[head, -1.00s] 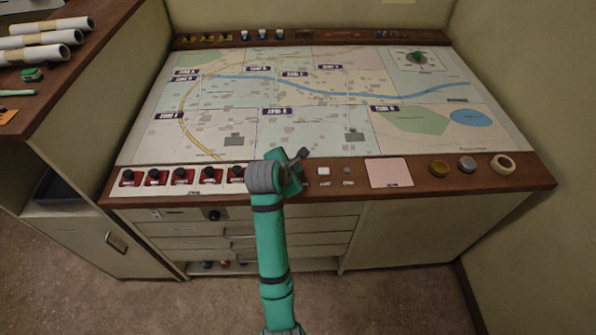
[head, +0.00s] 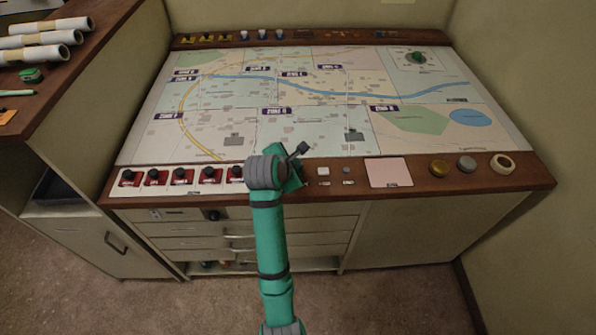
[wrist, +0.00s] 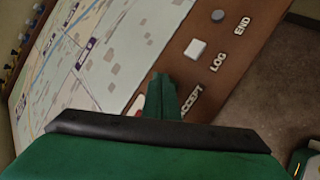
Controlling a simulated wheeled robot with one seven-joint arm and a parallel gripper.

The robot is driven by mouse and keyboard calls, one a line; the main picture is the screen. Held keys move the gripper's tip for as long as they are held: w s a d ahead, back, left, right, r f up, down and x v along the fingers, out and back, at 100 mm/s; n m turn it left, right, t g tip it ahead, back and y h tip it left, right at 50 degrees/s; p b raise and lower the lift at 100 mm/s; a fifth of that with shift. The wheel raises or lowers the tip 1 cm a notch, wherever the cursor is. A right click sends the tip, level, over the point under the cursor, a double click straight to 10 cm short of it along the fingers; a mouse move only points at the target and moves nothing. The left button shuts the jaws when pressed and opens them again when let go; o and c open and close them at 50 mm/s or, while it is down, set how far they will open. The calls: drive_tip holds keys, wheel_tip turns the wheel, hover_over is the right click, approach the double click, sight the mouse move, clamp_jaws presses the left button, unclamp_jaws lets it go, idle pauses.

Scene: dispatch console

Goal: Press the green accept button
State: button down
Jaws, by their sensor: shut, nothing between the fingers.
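The green accept button cannot be made out in either view; my arm and gripper cover that part of the console. In the wrist view the "ACCEPT" label (wrist: 191,103) shows just right of my fingers. My gripper (wrist: 161,82) is shut and empty, its green fingertips over the brown front strip beside this label. I cannot tell whether the fingertips touch anything. In the head view my arm reaches up to the front strip and hides the fingertips.
The white LOG button (wrist: 195,49) and grey END button (wrist: 218,15) lie beyond my fingers. Several black knobs on red bases (head: 182,176) stand left of my arm. A pink pad (head: 389,172) and round buttons (head: 467,163) lie right. The map (head: 330,120) lies behind.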

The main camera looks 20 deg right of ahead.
drive_tip(key=shift+r, duration=2.35)
drive_tip(key=shift+r, duration=0.1)
wheel_tip(320, 180, up, 8)
drive_tip(key=shift+s, duration=0.1)
